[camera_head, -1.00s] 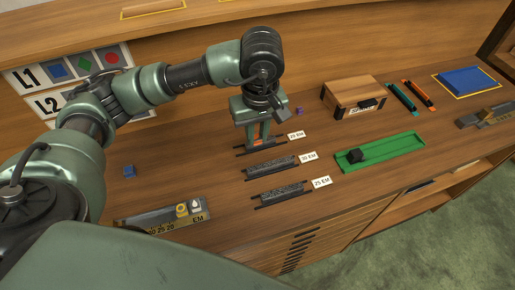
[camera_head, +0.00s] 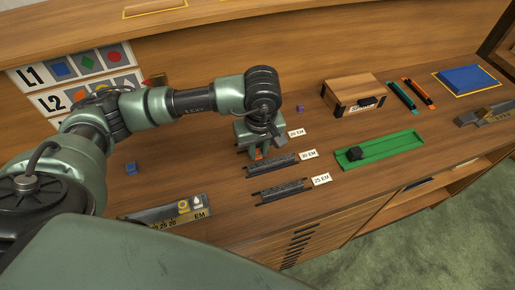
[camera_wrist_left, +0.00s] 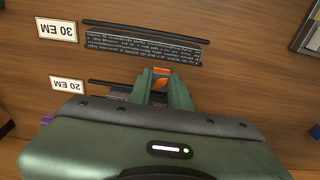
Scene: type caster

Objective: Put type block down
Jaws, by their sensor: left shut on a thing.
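My left gripper (camera_head: 258,154) is low over the slot labelled 20 EM (camera_head: 296,133), fingers pointing down. In the left wrist view its fingers (camera_wrist_left: 160,84) are shut on a dark type block (camera_wrist_left: 119,93). An orange patch shows between the fingers. Most of the block is hidden by the fingers and the gripper body. It lies along the dark rail (camera_wrist_left: 112,84) of the 20 EM slot; whether it rests on the table I cannot tell. My right gripper is not in view.
Dark type blocks lie in the 30 EM slot (camera_head: 272,165) and the 25 EM slot (camera_head: 283,191). A green tray (camera_head: 398,147) with a black piece, a wooden box (camera_head: 352,94) and a blue block (camera_head: 466,80) stand to the right. A metal holder (camera_head: 150,216) is at front left.

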